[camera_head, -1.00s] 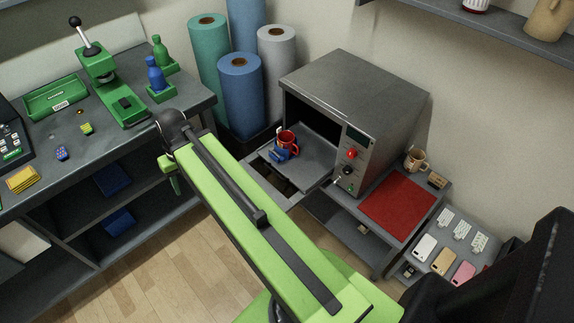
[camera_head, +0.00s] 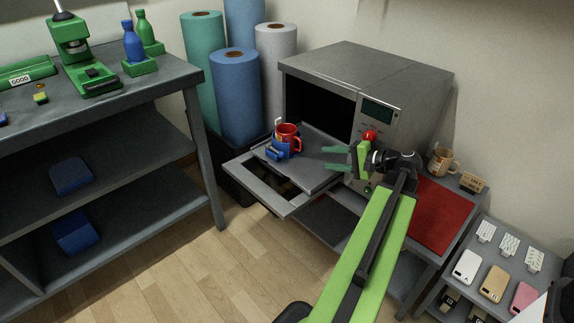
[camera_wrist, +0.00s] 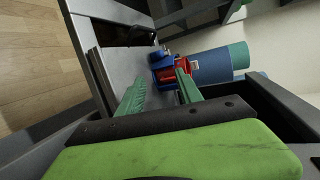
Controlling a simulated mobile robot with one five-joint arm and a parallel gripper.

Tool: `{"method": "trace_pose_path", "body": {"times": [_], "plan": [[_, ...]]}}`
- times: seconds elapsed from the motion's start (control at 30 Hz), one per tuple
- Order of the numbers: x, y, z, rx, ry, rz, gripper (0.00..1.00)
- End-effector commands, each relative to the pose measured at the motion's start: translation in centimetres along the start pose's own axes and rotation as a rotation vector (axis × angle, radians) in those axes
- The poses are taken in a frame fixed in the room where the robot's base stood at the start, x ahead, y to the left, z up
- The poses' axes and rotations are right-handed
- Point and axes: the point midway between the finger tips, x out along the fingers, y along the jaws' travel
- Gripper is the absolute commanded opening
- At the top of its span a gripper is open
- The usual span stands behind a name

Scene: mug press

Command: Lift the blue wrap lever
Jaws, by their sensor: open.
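A red mug (camera_head: 288,139) stands on the pulled-out tray (camera_head: 312,178) of the grey press oven. A blue wrap piece (camera_head: 274,153) with a lever sits against the mug's left front side; exactly which part is the lever is too small to tell. My gripper (camera_head: 330,158) is at the right of the mug, its green fingers apart and pointing left toward it, with a gap between. In the wrist view the mug (camera_wrist: 176,75) and blue wrap (camera_wrist: 163,60) lie beyond my fingertips (camera_wrist: 160,82). Nothing is between the fingers.
The oven body (camera_head: 370,85) stands close behind my gripper, with a red knob (camera_head: 369,135) beside it. The open frame door (camera_head: 275,196) juts out front left. A red mat (camera_head: 440,212) lies at right. Fabric rolls (camera_head: 237,95) stand behind.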

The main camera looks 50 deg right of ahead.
Motion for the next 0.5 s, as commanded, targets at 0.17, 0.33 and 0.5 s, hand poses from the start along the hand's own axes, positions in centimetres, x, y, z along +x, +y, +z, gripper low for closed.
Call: {"method": "trace_pose_path", "body": {"times": [0.17,0.33,0.5], "plan": [[1.7,0.1,0.1,-0.001,-0.003,0.002,0.42],[5.8,0.3,0.1,-0.002,-0.005,0.003,0.42],[10.2,0.4,0.0,-0.002,-0.005,0.003,0.42]]}}
